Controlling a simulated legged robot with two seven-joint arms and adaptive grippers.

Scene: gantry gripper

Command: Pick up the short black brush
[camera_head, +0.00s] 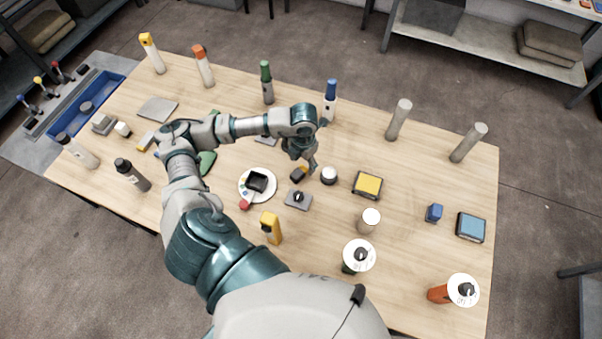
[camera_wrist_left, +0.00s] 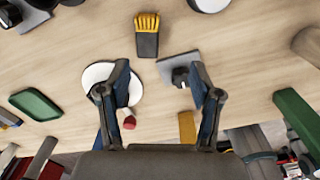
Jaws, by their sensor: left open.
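The short black brush (camera_head: 298,175) lies near the middle of the wooden table, with a dark body and yellow bristles. In the left wrist view the brush (camera_wrist_left: 147,44) is just beyond my fingertips, between their lines and slightly left of centre, bristles pointing away. My left gripper (camera_head: 312,166) hangs over the table close to the brush, and its fingers partly overlap that area in the head view. In the left wrist view the gripper (camera_wrist_left: 160,74) is open, with nothing between its fingers. My right gripper is not in view.
A white plate (camera_head: 244,192) with a black item on it is left of the brush. A grey plate with a black knob (camera_head: 298,200) is just below it. A white-topped dark cylinder (camera_head: 328,175) stands close right, and a yellow-topped block (camera_head: 367,185) lies farther right.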

